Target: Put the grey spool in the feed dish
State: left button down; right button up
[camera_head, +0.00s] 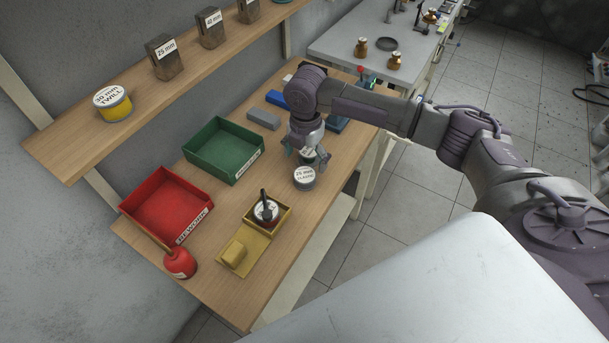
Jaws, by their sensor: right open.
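A grey spool (304,178) with a white top label stands upright on the wooden bench, near its right edge. My right gripper (307,157) points down just behind it, with its fingers apart. A small dark green thing shows between or behind the fingers, partly hidden; I cannot tell whether they touch it. My left gripper is not in view.
A green bin (222,151), a red bin (166,205), a red can (180,263) and a yellow tray (256,246) with a black-handled piece stand on the bench. A shelf (60,150) overhangs the left, carrying a yellow spool (113,102) and several labelled blocks.

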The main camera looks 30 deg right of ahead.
aim_at(306, 173)
jog(key=shift+s+f+p, duration=0.25)
jog(key=shift+f+p, duration=0.4)
jog(key=shift+f, duration=0.25)
notch_tip(306, 173, down, 3)
jog(key=shift+r+p, duration=0.2)
jog(key=shift+p, duration=0.1)
jog(key=shift+f, duration=0.4)
jog(key=shift+c, duration=0.2)
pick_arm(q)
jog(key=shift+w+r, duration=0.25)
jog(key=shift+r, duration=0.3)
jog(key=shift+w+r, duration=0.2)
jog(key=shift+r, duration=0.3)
pick_arm(e)
jog(key=shift+r, duration=0.1)
jog(key=c, duration=1.4)
